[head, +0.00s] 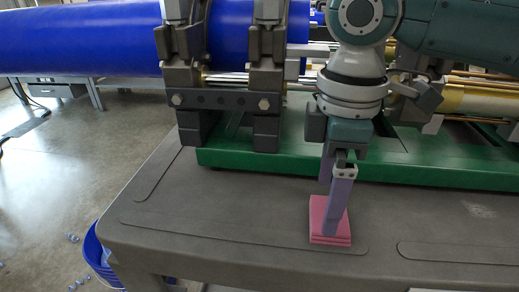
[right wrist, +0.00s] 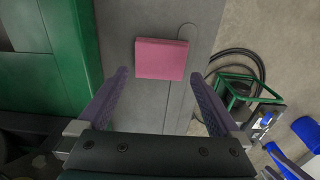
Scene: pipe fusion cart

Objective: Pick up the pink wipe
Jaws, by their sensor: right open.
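The pink wipe (head: 317,226) is a flat, square, layered pad lying on the grey cart top near its front edge. In the right wrist view the pink wipe (right wrist: 161,59) shows whole, ahead of the fingers and between their lines. My right gripper (head: 332,207) points down over the wipe with its purple fingers apart and nothing between them. In the head view one finger covers part of the wipe; I cannot tell the exact gap in height. The right wrist view shows both fingers spread, the space between them empty. My left gripper is not in view.
The grey cart top (head: 230,215) is clear left of the wipe. Behind it stand the green machine base (head: 240,155), dark clamps (head: 265,75) and a blue pipe (head: 90,38). A blue bucket (head: 97,262) is on the floor beside the cart.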

